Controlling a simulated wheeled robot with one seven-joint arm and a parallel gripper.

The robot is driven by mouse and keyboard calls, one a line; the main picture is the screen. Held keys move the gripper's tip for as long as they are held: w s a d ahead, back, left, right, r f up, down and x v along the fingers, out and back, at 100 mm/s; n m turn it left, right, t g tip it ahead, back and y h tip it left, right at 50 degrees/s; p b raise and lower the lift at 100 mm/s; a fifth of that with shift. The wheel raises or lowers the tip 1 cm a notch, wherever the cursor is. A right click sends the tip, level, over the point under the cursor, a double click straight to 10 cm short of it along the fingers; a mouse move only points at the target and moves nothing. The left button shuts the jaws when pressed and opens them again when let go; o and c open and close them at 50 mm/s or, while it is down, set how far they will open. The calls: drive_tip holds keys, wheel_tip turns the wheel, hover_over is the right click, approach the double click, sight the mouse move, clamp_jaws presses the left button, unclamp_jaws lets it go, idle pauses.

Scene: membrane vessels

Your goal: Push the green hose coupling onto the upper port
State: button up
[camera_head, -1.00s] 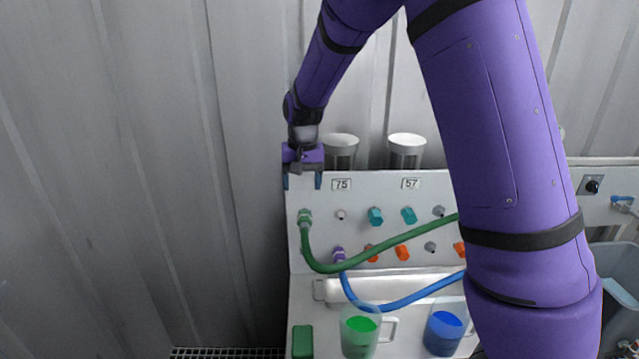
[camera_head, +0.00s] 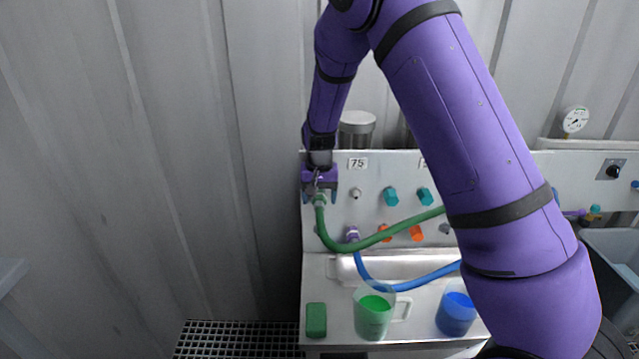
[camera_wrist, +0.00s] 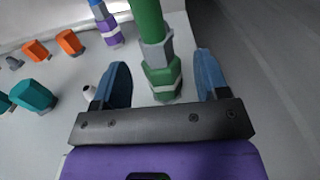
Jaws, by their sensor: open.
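The green hose coupling (camera_head: 320,200) sits at the upper left of the panel, with the green hose (camera_head: 370,241) hanging from it. In the wrist view the green coupling (camera_wrist: 161,78) stands between the two blue fingers, with a gap on each side. My gripper (camera_head: 320,197) is open around the coupling and not closed on it. The upper port behind the coupling is hidden, so I cannot tell how far on it sits.
A bare grey port (camera_head: 356,193) lies just right of the coupling, and teal caps (camera_head: 391,196) follow. Below are a purple coupling (camera_head: 352,234) with a blue hose and orange caps (camera_head: 416,233). Beakers of green (camera_head: 374,314) and blue liquid (camera_head: 455,314) stand in front. Left is clear.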

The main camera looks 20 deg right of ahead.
drive_tip(key=shift+f, duration=0.95)
drive_tip(key=c, duration=1.2)
drive_tip(key=shift+s+a, duration=0.3)
drive_tip(key=shift+s, duration=0.6)
drive_tip(key=shift+s+a, duration=0.25)
drive_tip(key=shift+s, duration=0.6)
drive_tip(key=shift+s+a, duration=0.3)
drive_tip(key=shift+s, duration=0.6)
